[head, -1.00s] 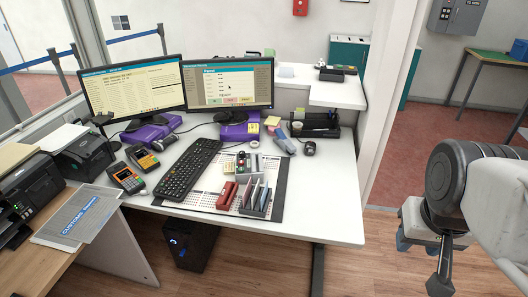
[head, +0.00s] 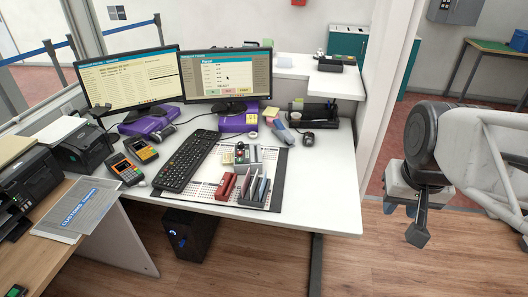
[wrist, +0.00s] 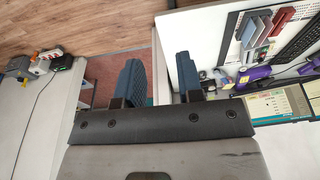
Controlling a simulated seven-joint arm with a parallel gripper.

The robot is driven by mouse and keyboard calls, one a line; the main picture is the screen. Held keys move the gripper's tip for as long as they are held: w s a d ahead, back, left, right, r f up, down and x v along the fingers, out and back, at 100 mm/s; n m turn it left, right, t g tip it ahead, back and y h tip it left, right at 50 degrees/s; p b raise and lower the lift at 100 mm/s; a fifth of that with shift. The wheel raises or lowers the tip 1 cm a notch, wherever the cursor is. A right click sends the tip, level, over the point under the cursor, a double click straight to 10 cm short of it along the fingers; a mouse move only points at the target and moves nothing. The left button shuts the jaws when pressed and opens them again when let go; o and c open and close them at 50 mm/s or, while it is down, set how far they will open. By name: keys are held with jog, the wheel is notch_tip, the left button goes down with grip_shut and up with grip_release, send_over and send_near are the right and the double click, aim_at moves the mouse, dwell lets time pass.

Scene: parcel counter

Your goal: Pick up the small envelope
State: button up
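I cannot make out a small envelope for certain in either view. In the head view, a small rack (head: 254,192) with upright grey dividers or flat items stands on the desk mat (head: 210,191), beside a red stapler-like object (head: 225,186). The rack and mat also show upside down at the upper right of the wrist view. My gripper (head: 418,222) hangs right of the desk, over the floor. In the wrist view its two blue fingers (wrist: 158,62) are apart with nothing between them.
The white desk (head: 325,190) holds two monitors, a black keyboard (head: 186,160), card terminals (head: 126,168) and a black mouse (head: 308,138). Its right front corner is clear. A partition post (head: 375,90) stands behind its right edge. Printers (head: 25,180) stand at the left.

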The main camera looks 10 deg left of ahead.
jog(key=w+a+f, duration=0.1)
jog(key=w+a, duration=0.5)
jog(key=w, duration=0.6)
jog(key=g, duration=0.2)
send_over(246, 185)
notch_tip(246, 185, down, 27)
jog(key=shift+w+r, duration=0.15)
jog(key=shift+w, duration=0.15)
jog(key=shift+f, duration=1.3)
